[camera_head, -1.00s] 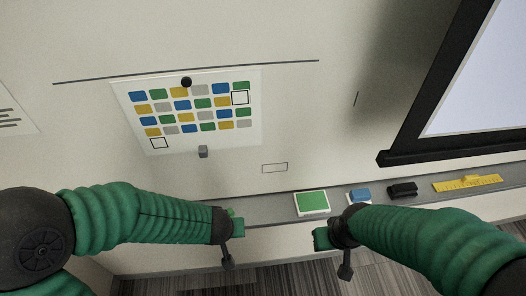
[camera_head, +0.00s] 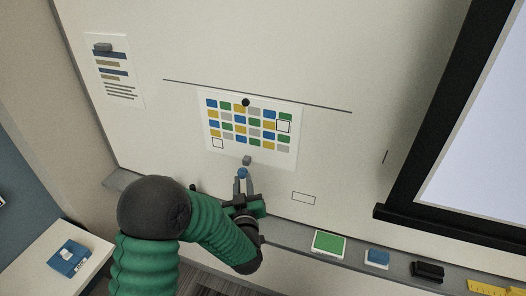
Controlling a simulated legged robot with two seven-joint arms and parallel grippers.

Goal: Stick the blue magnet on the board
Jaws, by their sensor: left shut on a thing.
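The blue magnet (camera_head: 242,173) is a small round piece at the tips of my left gripper (camera_head: 244,182). The left gripper is shut on it, with its grey fingers pointing up towards the board. The whiteboard (camera_head: 340,160) fills the wall behind. The magnet shows just below the bottom edge of a paper sheet with coloured squares (camera_head: 213,151). I cannot tell whether the magnet touches the board. My right gripper is out of view.
A black magnet (camera_head: 245,102) and a grey magnet (camera_head: 247,160) are on the sheet's top and bottom edges. A ledge below bears a green pad (camera_head: 328,243), a blue block (camera_head: 377,258), a black eraser (camera_head: 428,270) and a yellow ruler (camera_head: 492,287). A dark-framed screen (camera_head: 470,140) stands at right.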

